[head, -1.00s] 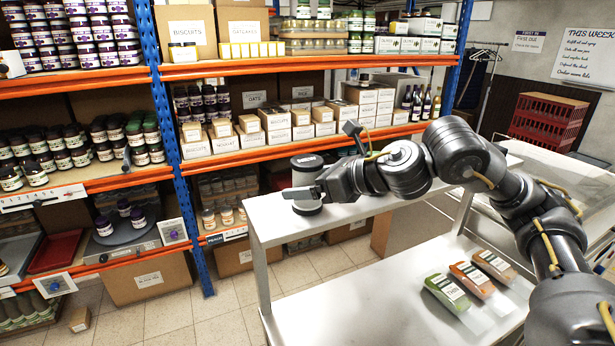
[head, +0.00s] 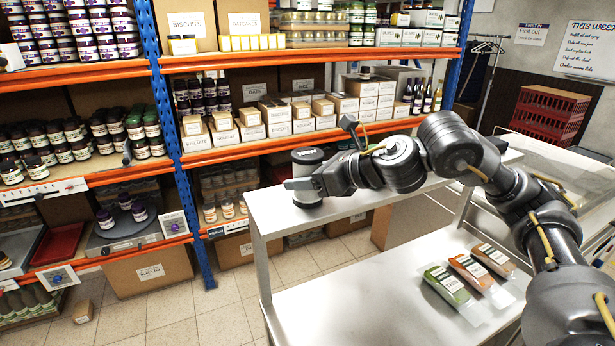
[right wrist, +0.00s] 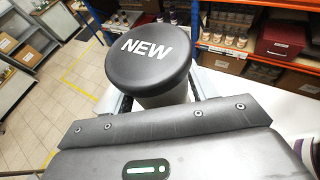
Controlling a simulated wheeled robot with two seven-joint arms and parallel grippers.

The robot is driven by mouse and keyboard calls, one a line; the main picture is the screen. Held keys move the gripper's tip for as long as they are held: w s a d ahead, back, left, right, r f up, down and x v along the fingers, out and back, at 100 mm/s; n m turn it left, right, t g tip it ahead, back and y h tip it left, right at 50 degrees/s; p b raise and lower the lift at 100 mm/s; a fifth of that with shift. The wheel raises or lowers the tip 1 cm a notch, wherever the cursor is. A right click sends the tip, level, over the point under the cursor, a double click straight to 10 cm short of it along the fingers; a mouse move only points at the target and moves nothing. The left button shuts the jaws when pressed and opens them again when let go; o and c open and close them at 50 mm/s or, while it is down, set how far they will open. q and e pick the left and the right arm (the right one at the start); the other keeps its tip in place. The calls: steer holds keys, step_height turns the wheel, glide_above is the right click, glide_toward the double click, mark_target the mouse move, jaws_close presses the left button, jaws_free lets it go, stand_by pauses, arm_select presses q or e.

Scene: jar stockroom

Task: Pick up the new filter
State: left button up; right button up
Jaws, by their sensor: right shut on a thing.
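The new filter (head: 308,160) is a pale cylinder with a dark cap and dark base, upright at the left end of the steel table's upper shelf (head: 385,204). In the right wrist view its cap (right wrist: 148,52) reads "NEW". My right gripper (head: 299,184) reaches across from the right and is shut on the filter's body, hiding part of its lower half. The base shows below the fingers; I cannot tell whether it touches the shelf. My left gripper is not in view.
Three labelled packets (head: 470,273) lie on the table's lower surface. Racks with orange beams (head: 300,138) hold jars and boxes behind and to the left. Red crates (head: 545,113) stand at the back right. The upper shelf beneath my right arm looks mostly clear.

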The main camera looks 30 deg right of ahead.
steer(key=shift+r, duration=0.2)
steer(key=shift+r, duration=0.2)
step_height(320, 180, up, 2)
steer(key=shift+b, duration=0.75)
steer(key=s+d+r+b, duration=0.3)
steer(key=s+r, duration=0.7)
steer(key=s, duration=0.3)
steer(key=shift+s+d+r, duration=0.15)
steer(key=shift+s+d, duration=0.1)
steer(key=shift+s, duration=0.05)
